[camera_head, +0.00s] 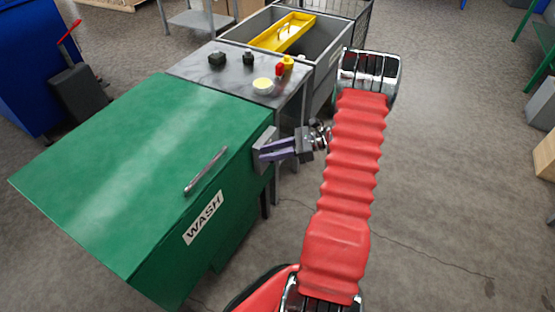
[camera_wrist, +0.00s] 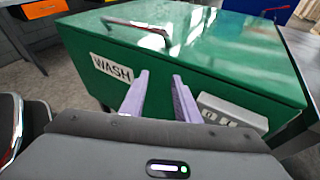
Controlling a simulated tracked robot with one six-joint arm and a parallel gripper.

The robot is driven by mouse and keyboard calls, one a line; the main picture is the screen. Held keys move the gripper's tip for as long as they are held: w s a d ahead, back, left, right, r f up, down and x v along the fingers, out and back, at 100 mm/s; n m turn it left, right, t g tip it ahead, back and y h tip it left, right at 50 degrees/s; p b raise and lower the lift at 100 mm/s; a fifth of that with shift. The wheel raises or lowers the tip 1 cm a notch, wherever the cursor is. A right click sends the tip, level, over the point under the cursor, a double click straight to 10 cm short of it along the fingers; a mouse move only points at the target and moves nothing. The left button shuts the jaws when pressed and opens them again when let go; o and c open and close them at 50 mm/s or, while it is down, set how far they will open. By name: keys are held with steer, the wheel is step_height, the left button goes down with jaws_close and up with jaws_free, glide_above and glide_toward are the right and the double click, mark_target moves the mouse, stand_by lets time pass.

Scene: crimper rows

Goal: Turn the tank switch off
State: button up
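The tank is a green box with a sloping lid (camera_head: 130,150) and a white WASH label (camera_head: 203,217). It also fills the upper wrist view (camera_wrist: 220,50). A grey switch box (camera_wrist: 232,113) with small markings is on the tank's side, right of my fingers in the wrist view; its rocker state is too small to read. In the head view the box (camera_head: 265,136) is partly hidden behind my gripper (camera_head: 262,150). My gripper's purple fingers (camera_wrist: 162,74) are apart with nothing between them, close to the tank's side. I cannot tell whether they touch it.
A metal handle (camera_head: 206,170) lies on the tank lid. Behind is a grey table (camera_head: 215,75) with small dark parts, a yellow dish (camera_head: 263,86) and red and yellow bottles. A grey bin (camera_head: 330,60) holds a yellow tray (camera_head: 285,32).

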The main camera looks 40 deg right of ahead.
steer(key=s+d+f+m+t+h, duration=0.2)
steer(key=s+d+f+m+t, duration=0.1)
steer(key=d+f, duration=0.4)
steer(key=s+d+f+m+t+h, duration=0.2)
steer(key=s+d+f+m+t, duration=0.2)
steer(key=d+f+m, duration=0.2)
steer(key=shift+s+d+f+m+t+h, duration=0.15)
steer(key=shift+d+f+m+t+h, duration=0.25)
steer(key=shift+f+m, duration=0.55)
steer(key=shift+a+r, duration=0.1)
steer(key=x, duration=1.3)
steer(key=shift+w, duration=0.4)
jaws_close()
